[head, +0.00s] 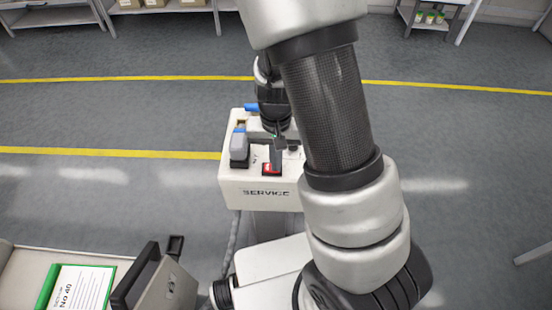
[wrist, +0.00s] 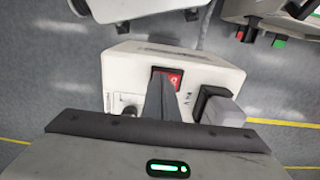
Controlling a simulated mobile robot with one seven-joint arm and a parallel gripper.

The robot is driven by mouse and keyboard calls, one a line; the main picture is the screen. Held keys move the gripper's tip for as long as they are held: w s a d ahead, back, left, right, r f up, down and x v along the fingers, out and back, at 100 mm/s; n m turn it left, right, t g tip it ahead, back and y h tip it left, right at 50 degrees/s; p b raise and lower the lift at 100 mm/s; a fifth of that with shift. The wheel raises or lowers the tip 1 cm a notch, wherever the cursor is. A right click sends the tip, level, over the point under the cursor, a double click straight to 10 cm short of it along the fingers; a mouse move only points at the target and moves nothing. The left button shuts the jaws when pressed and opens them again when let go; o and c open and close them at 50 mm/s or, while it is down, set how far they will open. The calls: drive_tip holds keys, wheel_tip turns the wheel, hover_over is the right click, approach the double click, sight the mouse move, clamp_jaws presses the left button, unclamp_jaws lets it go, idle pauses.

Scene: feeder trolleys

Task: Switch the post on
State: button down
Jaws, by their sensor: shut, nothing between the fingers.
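The post is a white box marked SERVICE (head: 260,203), in the middle of the head view. It also shows in the wrist view (wrist: 128,72). A red rocker switch in a black frame is on its top; it shows in the head view (head: 271,170) and in the wrist view (wrist: 174,79). My gripper (head: 275,160) is shut and empty, pointing down at the switch. In the wrist view its closed fingers (wrist: 163,88) cover part of the rocker. I cannot tell whether the tips touch it or which way it is tipped.
A grey plug-like block on a black base (head: 239,147) stands beside the switch on the post. A trolley with a green-edged card (head: 82,288) and a black handle is at the lower left. Shelves (head: 160,8) stand far back. Open grey floor surrounds the post.

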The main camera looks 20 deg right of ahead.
sight(270, 169)
drive_tip(key=shift+s+d+f, duration=0.1)
drive_tip(key=shift+s+f, duration=0.05)
drive_tip(key=shift+f, duration=0.1)
idle(0.3)
drive_tip(key=shift+w+a+r, duration=0.1)
drive_tip(key=shift+w+a, duration=0.05)
drive_tip(key=shift+a, duration=0.3)
drive_tip(key=shift+w+a+r, duration=0.1)
drive_tip(key=shift+w+a, duration=0.05)
drive_tip(key=shift+a, duration=0.25)
drive_tip(key=shift+r+p, duration=0.25)
drive_tip(key=shift+p, duration=0.2)
wheel_tip(270, 169, up, 14)
drive_tip(key=p, duration=0.4)
drive_tip(key=shift+f+p, duration=0.25)
drive_tip(key=shift+p, duration=0.1)
